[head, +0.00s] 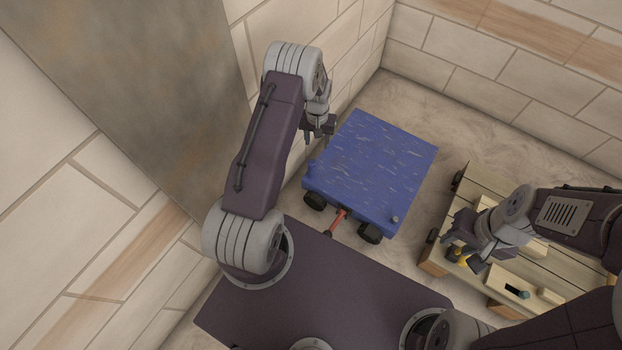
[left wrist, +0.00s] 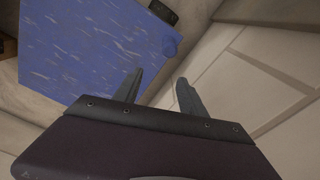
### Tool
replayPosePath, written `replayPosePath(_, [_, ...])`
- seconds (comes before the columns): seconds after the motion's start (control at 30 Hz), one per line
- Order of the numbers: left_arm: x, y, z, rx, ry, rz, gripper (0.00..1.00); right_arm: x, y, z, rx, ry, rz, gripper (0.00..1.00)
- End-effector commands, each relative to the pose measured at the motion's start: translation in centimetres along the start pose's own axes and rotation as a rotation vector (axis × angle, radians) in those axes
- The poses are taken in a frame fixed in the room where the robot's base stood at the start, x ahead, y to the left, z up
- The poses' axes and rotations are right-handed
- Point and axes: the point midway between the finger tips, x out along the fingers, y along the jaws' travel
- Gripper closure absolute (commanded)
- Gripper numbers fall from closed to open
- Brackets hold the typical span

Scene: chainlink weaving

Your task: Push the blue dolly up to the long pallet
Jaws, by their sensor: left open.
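The blue dolly (head: 368,168) has a flat blue deck and dark wheels, and stands in front of me with a red bar (head: 338,222) at its near edge. Its deck fills the upper left of the left wrist view (left wrist: 85,45). The wooden slatted pallet (head: 480,182) lies to its right, with a strip of floor between them; my right arm hides part of it. My left gripper (head: 320,137) is open and empty beside the dolly's left edge; its two fingers show apart in the left wrist view (left wrist: 160,90). My right gripper (head: 462,254) is over the pallet; its jaw state is unclear.
A pale block wall (head: 465,55) runs behind the dolly, and another wall with a large grey panel (head: 150,80) stands close on the left. Small pale blocks (head: 508,289) lie on the pallet. Sandy floor (head: 440,115) is clear behind the dolly.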

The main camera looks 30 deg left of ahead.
Motion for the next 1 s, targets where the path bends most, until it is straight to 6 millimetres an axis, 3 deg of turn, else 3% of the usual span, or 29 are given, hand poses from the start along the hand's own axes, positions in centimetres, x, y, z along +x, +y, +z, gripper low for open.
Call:
replayPosePath(0.03, [4.7, -0.6, 1.3, -0.011, -0.031, -0.003, 0.51, 3.3, 0.1, 0.3, 0.000, 0.001, 0.000, 0.64])
replayPosePath(0.1, [6.7, -1.1, 2.2, -0.021, -0.055, -0.005, 0.51, 4.4, 0.1, 0.4, 0.000, 0.001, 0.000, 0.64])
replayPosePath(0.47, [7.5, -1.4, 2.4, -0.028, -0.059, -0.005, 0.51, 4.9, 0.1, 0.5, 0.000, 0.002, 0.000, 0.64])
replayPosePath(0.83, [14.7, -1.4, 2.9, -0.028, -0.060, -0.005, 0.51, 10.1, 0.2, 1.0, 0.000, 0.001, 0.000, 0.64])
replayPosePath(1.0, [16.0, -1.4, 2.9, -0.028, -0.058, -0.005, 0.51, 11.0, 0.2, 1.1, 0.000, 0.001, 0.000, 0.64])
